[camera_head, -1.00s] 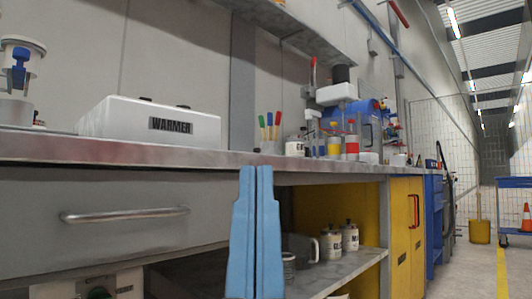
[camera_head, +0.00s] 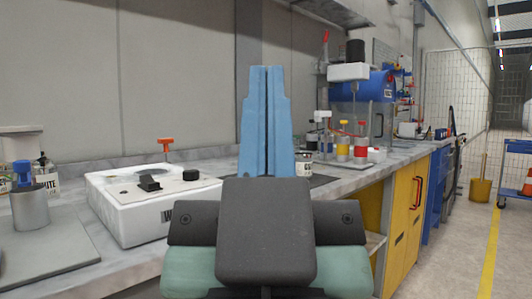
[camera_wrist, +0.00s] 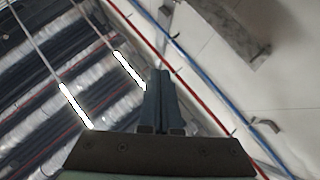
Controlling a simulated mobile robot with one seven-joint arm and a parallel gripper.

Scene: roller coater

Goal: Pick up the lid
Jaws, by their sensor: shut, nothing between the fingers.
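My gripper (camera_head: 265,72) points straight up in front of the bench, its two blue fingers together and empty. In the wrist view, my gripper (camera_wrist: 160,76) points toward the ceiling, with no bench object near it. I cannot make out a separate lid for certain. A white warmer box (camera_head: 150,205) sits on the bench left of my gripper, with a black knob on top and an orange-handled item (camera_head: 166,147) at its back. A small white can (camera_head: 304,164) is partly hidden behind the fingers.
A grey cylinder with a blue top (camera_head: 28,200) stands at far left, a labelled white can (camera_head: 47,178) behind it. Yellow- and red-topped containers (camera_head: 360,145) and a blue machine (camera_head: 370,95) stand farther right. A shelf (camera_head: 330,12) overhangs.

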